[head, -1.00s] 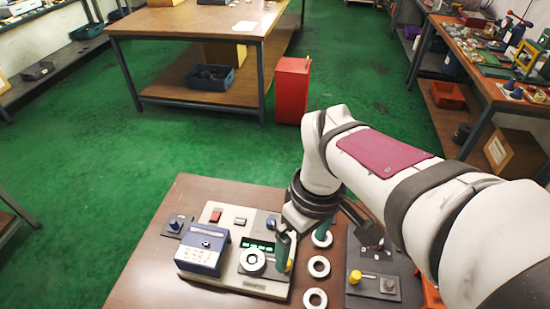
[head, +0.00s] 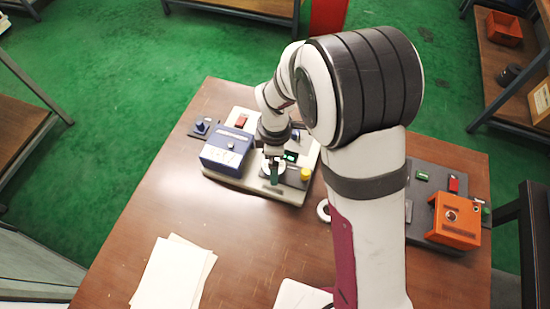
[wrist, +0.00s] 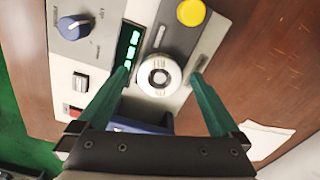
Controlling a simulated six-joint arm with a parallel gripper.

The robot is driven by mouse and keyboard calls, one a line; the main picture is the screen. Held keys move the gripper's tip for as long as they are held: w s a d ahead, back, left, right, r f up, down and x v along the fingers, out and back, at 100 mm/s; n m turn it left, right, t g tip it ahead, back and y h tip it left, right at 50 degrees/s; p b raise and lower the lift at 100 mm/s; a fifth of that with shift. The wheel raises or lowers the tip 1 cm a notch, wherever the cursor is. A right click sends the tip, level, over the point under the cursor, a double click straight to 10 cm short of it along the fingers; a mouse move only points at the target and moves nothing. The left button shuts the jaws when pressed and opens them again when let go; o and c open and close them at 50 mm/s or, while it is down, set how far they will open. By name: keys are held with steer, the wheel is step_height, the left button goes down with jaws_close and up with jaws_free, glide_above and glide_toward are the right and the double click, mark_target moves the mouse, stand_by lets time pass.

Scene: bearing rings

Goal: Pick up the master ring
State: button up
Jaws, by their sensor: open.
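A pale metal ring (wrist: 159,76) with a dark centre sits on the light-coloured gauge unit, beside a green lit display (wrist: 131,45). I take it for the master ring; no label on it can be read. My gripper (wrist: 161,73) is open, with one green finger on each side of the ring and gaps between. In the head view my gripper (head: 273,174) is low over the gauge unit (head: 245,184), and its fingers partly hide the ring. I cannot tell how far the fingertips are above the unit.
A yellow knob (head: 306,174) and a blue box (head: 227,148) are on the gauge unit close to my gripper. Another ring (head: 323,210) lies on the table, partly behind my arm. An orange box (head: 455,220) stands at the right. Papers (head: 173,274) lie at the front left; bare table separates them.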

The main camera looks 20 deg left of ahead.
steer(key=shift+f, duration=0.2)
jaws_close()
steer(key=shift+r, duration=0.6)
step_height(320, 180, up, 3)
steer(key=w+d+r+m, duration=0.2)
steer(key=d+r+m, duration=0.8)
steer(key=d, duration=0.1)
steer(key=w+d+r+m, duration=0.2)
steer(key=d+r+m, duration=0.8)
steer(key=d+m, duration=0.1)
steer(key=s+a+f+n, duration=0.1)
steer(key=a+f+n, duration=0.1)
steer(key=a+f, duration=0.3)
steer(key=s+a+f+n, duration=0.2)
steer(key=a+f, duration=0.4)
steer(key=a, duration=0.3)
steer(key=s+a+f+n, duration=0.1)
steer(key=a+f+n, duration=0.2)
steer(key=a+f, duration=0.2)
steer(key=shift+s+a+f, duration=0.1)
steer(key=shift+a+f, duration=0.05)
steer(key=shift+a, duration=0.6)
steer(key=shift+s+a+f, duration=0.1)
steer(key=shift+a, duration=0.65)
step_height(320, 180, down, 3)
steer(key=shift+a+r, duration=0.1)
steer(key=shift+f, duration=0.65)
